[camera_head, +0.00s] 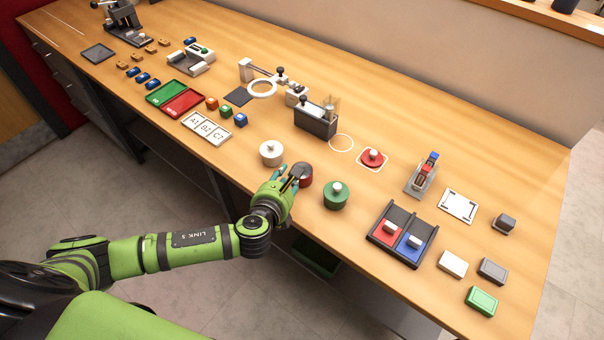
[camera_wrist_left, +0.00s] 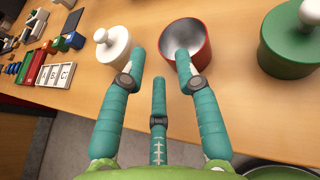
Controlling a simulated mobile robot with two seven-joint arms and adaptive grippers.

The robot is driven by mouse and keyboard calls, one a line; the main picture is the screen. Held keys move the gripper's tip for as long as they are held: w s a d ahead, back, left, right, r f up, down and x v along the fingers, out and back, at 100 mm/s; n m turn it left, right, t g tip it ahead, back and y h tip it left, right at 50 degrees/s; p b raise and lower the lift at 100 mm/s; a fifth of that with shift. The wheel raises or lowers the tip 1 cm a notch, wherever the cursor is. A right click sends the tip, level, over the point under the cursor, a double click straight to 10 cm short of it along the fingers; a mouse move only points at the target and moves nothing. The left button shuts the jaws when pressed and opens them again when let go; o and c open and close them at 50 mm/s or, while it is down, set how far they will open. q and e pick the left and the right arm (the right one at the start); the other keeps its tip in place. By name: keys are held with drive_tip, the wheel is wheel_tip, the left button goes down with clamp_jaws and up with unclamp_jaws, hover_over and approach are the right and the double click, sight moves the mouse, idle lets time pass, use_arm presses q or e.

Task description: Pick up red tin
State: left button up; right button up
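The red tin (camera_head: 306,179) stands upright and lidless near the front edge of the table. In the left wrist view the red tin (camera_wrist_left: 204,40) shows its grey hollow inside. My left gripper (camera_head: 289,178) is at the tin's left and near side. In the wrist view its teal fingers (camera_wrist_left: 160,70) are spread apart with nothing between them. One finger overlaps the tin's near wall in that view; I cannot tell whether it touches. A red lid with a white knob (camera_head: 373,157) lies in a white-outlined square farther back. My right gripper is in neither view.
A white tin (camera_head: 271,153) stands left of the red tin and a green tin (camera_head: 336,197) right of it, both lidded and close. A dark tray (camera_head: 401,234) with red and blue pieces lies farther right. A grey holder (camera_head: 316,122) stands behind.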

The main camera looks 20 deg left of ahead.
use_arm(q)
drive_tip(key=shift+x, duration=1.95)
drive_tip(key=shift+s, duration=0.1)
drive_tip(key=shift+c, duration=0.4)
clamp_jaws()
drive_tip(key=shift+r, duration=0.1)
